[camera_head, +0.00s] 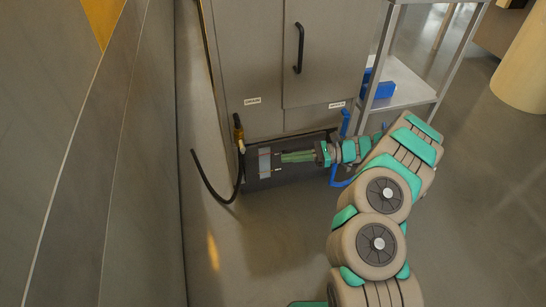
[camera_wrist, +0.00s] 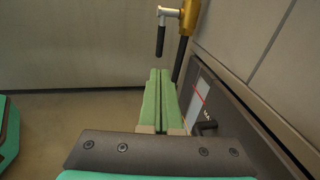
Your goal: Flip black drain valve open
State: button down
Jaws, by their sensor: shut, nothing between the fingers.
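The drain valve has a brass body (camera_wrist: 190,14) with a silver stem and a black lever (camera_wrist: 160,41) hanging down from it, at the top of the wrist view. In the head view the brass valve (camera_head: 239,132) is at the cabinet's lower left, under a small label. A black hose (camera_head: 222,200) curves from it to the floor. My gripper (camera_wrist: 159,72) is shut and empty, its green fingers pointing toward the valve. In the head view my gripper (camera_head: 283,158) lies low in front of the cabinet, right of the valve and apart from it.
The grey cabinet (camera_head: 250,55) has a dark lower panel (camera_head: 262,182) close beside my fingers. A small black handle (camera_wrist: 205,128) sticks out from that panel. A blue hose (camera_head: 345,122) is behind my wrist. A metal shelf (camera_head: 405,85) stands right; a wall (camera_head: 120,150) is left.

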jog(key=shift+w+d, duration=0.1)
jog(key=shift+d, duration=1.45)
jog(key=s+a+r+n+g+h+p, duration=0.25)
jog(key=s+a+r+n, duration=0.25)
jog(key=s+r, duration=0.5)
jog(key=s+a+r+n+g+h+p, duration=0.1)
jog(key=s+a+r+n+g+h, duration=0.35)
jog(key=s+r, duration=0.5)
jog(key=s+d+r+n+t+h+p, duration=0.1)
jog(key=s+d+n+t+h, duration=0.1)
jog(key=s+d, duration=0.3)
jog(key=s+d+r+n+t+h+p, duration=0.1)
jog(key=s+d+r+n+t+h, duration=0.1)
jog(key=s+d, duration=0.4)
jog(key=s+d+r+n+t+h+p, duration=0.1)
jog(key=s+d+h, duration=0.4)
jog(key=s, duration=0.5)
jog(key=shift+d+r+n+t+h, duration=0.25)
jog(key=shift+r+n+t+h, duration=0.3)
jog(key=shift+n+t, duration=0.45)
jog(key=shift+s, duration=0.1)
